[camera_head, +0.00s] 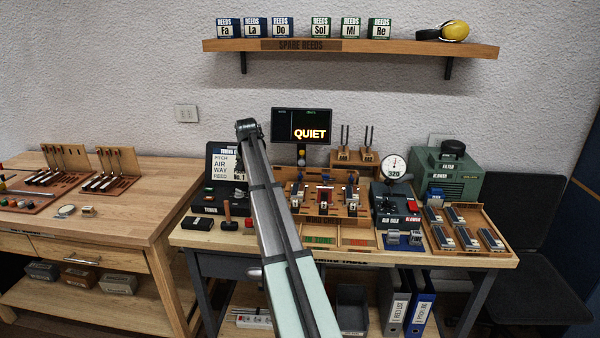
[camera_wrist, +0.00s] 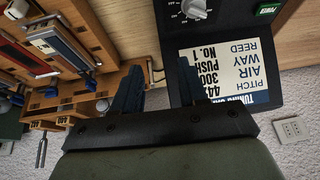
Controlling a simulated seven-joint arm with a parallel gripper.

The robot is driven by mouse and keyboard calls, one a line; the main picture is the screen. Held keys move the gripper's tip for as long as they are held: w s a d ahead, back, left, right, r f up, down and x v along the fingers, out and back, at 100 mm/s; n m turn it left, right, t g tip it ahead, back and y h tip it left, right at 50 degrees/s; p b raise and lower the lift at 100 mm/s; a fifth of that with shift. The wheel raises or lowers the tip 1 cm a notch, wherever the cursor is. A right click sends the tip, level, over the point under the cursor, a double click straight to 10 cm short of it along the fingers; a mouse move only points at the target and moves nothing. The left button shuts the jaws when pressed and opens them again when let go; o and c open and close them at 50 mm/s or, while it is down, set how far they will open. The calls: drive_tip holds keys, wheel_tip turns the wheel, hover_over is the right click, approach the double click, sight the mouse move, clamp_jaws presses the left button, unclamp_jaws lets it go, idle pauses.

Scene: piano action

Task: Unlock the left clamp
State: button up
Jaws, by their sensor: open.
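The wooden fixture (camera_head: 322,211) stands in the middle of the work table, with small metal and blue clamp parts along it. The left clamp seems to be the blue-and-metal piece (camera_head: 299,180) at the fixture's left end. In the wrist view, which is turned nearly upside down, a blue clamp part (camera_wrist: 91,84) shows at the near end of the wooden fixture. Whether it is locked is too small to tell. My gripper (camera_wrist: 158,88) is open, with its two dark blue fingers apart and nothing between them. It is beside the fixture, apart from the clamp. In the head view my arm hides the fingers.
The black tuning box (camera_head: 222,166) with its printed card (camera_wrist: 225,72) stands left of the fixture. A screen (camera_head: 290,125) stands behind. The air box (camera_head: 393,200), gauge (camera_head: 394,167) and a reed tray (camera_head: 462,228) are at right.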

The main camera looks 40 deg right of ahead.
wheel_tip(320, 180, up, 6)
drive_tip(key=g, duration=0.1)
hover_over(300, 173)
drive_tip(key=s+a, duration=0.4)
drive_tip(key=x, duration=1.3)
drive_tip(key=shift+s+f, duration=0.15)
drive_tip(key=shift+f, duration=0.1)
clamp_jaws()
